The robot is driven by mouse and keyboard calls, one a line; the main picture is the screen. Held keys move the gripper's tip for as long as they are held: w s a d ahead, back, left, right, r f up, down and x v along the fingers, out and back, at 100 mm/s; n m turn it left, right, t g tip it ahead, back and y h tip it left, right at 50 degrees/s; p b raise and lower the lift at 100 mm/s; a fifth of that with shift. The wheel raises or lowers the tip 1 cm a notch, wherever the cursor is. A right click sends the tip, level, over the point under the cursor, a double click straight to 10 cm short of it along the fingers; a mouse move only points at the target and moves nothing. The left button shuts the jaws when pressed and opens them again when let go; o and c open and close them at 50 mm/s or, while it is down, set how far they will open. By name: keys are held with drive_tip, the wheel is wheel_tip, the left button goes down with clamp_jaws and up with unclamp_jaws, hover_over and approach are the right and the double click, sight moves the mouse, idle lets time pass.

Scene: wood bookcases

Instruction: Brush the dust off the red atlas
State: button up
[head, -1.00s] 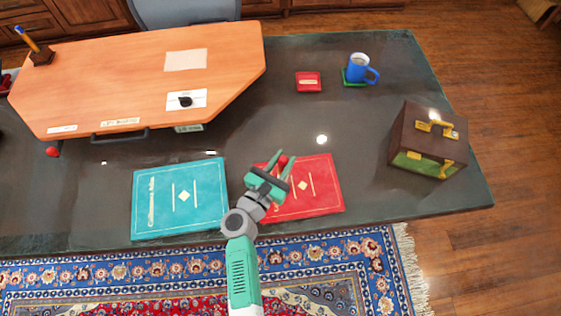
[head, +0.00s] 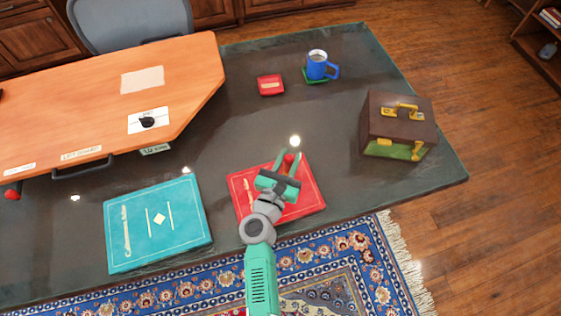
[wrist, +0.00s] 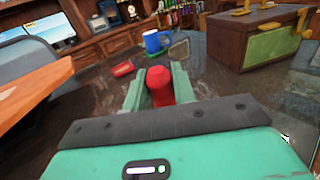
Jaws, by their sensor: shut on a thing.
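The red atlas (head: 309,196) lies flat on the dark desk top, and my arm hides its middle. My gripper (head: 289,157) is over the atlas's far edge in the head view. It is shut on a red, round-ended thing (wrist: 158,86), which shows between the fingers in the wrist view. This looks like a handle; its lower part is hidden, so I cannot tell whether it touches the atlas. Dust on the cover cannot be made out at this size.
A teal atlas (head: 185,238) lies left of the red one. A blue mug (head: 317,65) on a green coaster, a small red box (head: 270,85) and a brown case (head: 398,125) stand on the dark desk (head: 235,135). An orange desktop (head: 100,95) is at left.

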drive_tip(key=shift+d+r+p, duration=0.1)
drive_tip(key=shift+r+p, duration=3.35)
drive_tip(key=shift+r, duration=0.6)
